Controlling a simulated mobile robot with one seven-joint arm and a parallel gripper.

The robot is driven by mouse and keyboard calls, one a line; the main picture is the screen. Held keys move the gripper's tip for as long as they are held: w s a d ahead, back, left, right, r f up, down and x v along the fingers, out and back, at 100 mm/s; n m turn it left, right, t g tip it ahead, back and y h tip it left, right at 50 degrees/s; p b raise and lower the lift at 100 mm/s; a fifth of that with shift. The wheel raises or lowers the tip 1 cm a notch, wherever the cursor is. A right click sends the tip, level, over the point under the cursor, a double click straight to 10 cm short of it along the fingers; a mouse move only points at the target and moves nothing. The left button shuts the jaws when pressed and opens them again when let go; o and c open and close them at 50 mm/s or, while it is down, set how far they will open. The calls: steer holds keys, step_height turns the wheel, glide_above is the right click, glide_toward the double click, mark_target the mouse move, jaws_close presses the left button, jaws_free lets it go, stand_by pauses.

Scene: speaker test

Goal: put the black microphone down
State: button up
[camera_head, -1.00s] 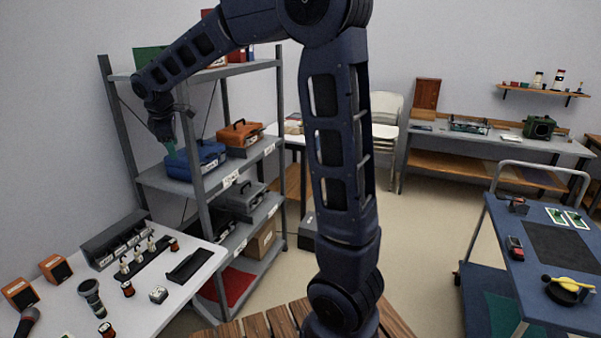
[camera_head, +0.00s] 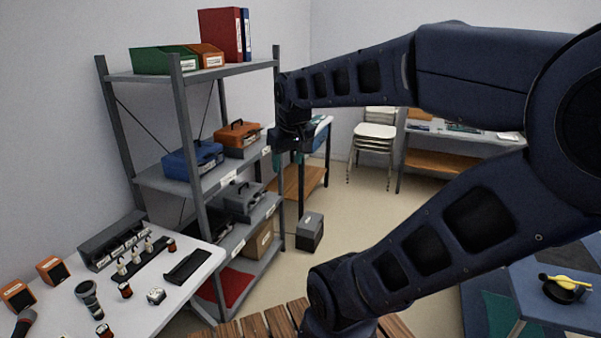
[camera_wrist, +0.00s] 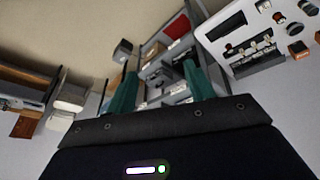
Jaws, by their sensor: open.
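My gripper (camera_head: 290,145) is in the air in front of the right end of the grey shelf rack, over the floor. In the wrist view its two teal fingers (camera_wrist: 160,78) stand wide apart with nothing between them. A dark microphone-like thing (camera_head: 24,322) lies at the lower left edge of the white table (camera_head: 186,293), partly cut off by the picture edge. A dark flared thing (camera_head: 88,298) lies near it; I cannot tell whether it is a microphone or a torch.
The rack (camera_head: 190,130) holds a blue case (camera_head: 193,160), an orange case (camera_head: 238,138) and grey cases. Small items and orange boxes stand on the white table. A grey box (camera_head: 310,232) is on the floor. A blue cart (camera_head: 540,300) is at the right.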

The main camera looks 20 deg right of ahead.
steer(key=s, duration=0.1)
steer(key=s+d+f+m, duration=0.2)
steer(key=s, duration=0.1)
steer(key=shift+s+f, duration=0.1)
